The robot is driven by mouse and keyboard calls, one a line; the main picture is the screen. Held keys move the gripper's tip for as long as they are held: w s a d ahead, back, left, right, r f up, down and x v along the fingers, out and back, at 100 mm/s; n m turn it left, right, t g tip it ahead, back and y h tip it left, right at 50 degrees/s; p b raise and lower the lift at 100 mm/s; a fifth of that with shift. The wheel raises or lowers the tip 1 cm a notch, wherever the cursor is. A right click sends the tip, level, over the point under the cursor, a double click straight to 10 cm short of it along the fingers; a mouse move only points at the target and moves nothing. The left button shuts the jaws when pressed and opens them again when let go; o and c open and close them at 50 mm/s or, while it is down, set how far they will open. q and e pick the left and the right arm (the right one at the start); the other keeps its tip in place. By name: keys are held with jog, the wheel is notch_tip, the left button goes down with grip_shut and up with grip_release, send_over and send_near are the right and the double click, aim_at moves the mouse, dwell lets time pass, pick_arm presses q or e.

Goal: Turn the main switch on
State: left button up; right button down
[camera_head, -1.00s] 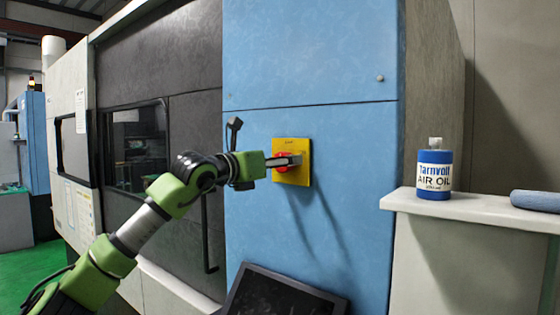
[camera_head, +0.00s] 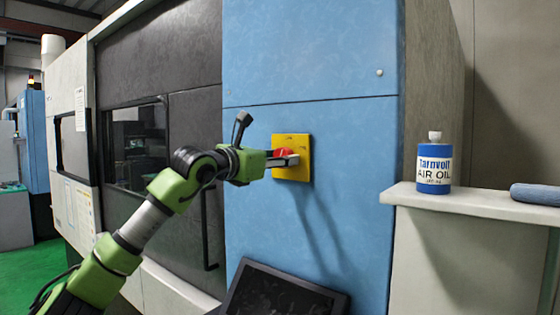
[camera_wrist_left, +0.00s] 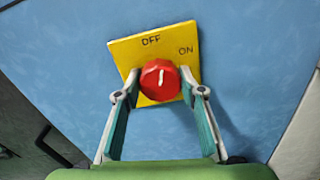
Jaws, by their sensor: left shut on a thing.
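The main switch is a red round knob (camera_wrist_left: 160,80) on a square yellow plate (camera_head: 304,158), fixed to the blue cabinet front. In the left wrist view the plate reads OFF at the top and ON at the upper right. The white mark on the knob points up, between the two words and closer to OFF. My left gripper (camera_head: 290,158) is shut on the knob; in the left wrist view its two fingers (camera_wrist_left: 158,88) sit on either side of it. In the head view the fingers partly hide the knob. My right gripper is not in view.
A dark screen (camera_head: 284,292) sticks out below the switch. A black door handle (camera_head: 208,235) is left of the blue panel. A blue oil bottle (camera_head: 434,168) and a blue-grey roll (camera_head: 536,194) rest on the pale ledge (camera_head: 465,203) at right.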

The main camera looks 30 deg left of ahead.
pick_arm(q)
jog(key=shift+d+f+m+p, duration=0.1)
jog(key=shift+m+p, duration=0.25)
jog(key=shift+m, duration=3.15)
jog(key=shift+d+m+p, duration=0.1)
jog(key=shift+m+p, duration=0.25)
jog(key=shift+m, duration=3.15)
jog(key=shift+a+m, duration=0.1)
jog(key=shift+m, duration=0.2)
jog(key=o, duration=1.1)
jog(key=s, duration=1.2)
jog(key=shift+a, duration=0.4)
